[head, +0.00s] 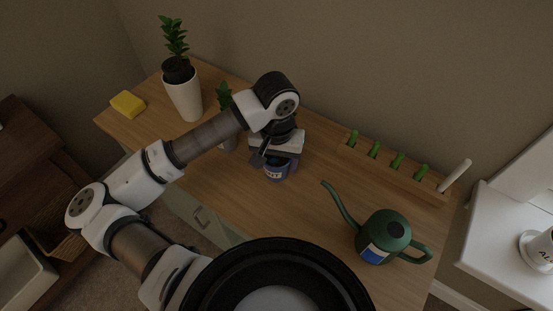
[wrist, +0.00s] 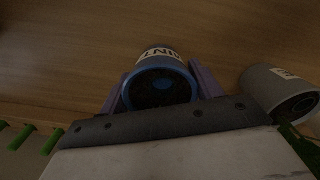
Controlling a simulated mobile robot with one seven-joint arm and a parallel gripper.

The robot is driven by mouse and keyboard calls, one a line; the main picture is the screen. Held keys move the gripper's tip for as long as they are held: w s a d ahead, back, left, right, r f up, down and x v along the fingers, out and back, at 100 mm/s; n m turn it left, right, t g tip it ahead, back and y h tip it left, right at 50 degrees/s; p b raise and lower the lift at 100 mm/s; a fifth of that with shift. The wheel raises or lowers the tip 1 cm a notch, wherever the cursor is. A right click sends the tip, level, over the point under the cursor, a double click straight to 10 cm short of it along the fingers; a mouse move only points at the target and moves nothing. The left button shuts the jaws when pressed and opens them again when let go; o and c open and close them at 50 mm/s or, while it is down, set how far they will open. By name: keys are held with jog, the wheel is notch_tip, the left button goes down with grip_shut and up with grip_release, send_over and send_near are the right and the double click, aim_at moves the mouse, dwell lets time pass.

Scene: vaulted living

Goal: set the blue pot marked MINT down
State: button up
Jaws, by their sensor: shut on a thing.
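The blue pot marked MINT (head: 275,173) is held upright, as far as I can see, between the fingers of my gripper (head: 271,159), over the wooden table (head: 300,210). In the wrist view the blue pot (wrist: 161,83) shows its open mouth and dark inside, with the white label on its side. A finger of my gripper (wrist: 160,93) lies on each side of it. My gripper hides part of the pot in the head view. I cannot tell whether its base touches the tabletop.
A grey labelled pot (wrist: 279,92) with a plant stands close beside the blue pot. A white pot (head: 186,99) with a plant and a yellow sponge (head: 128,104) are at left. A green watering can (head: 383,236) and a wooden rack with green pegs (head: 406,178) are at right.

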jog(key=shift+f, duration=0.15)
jog(key=o, duration=1.2)
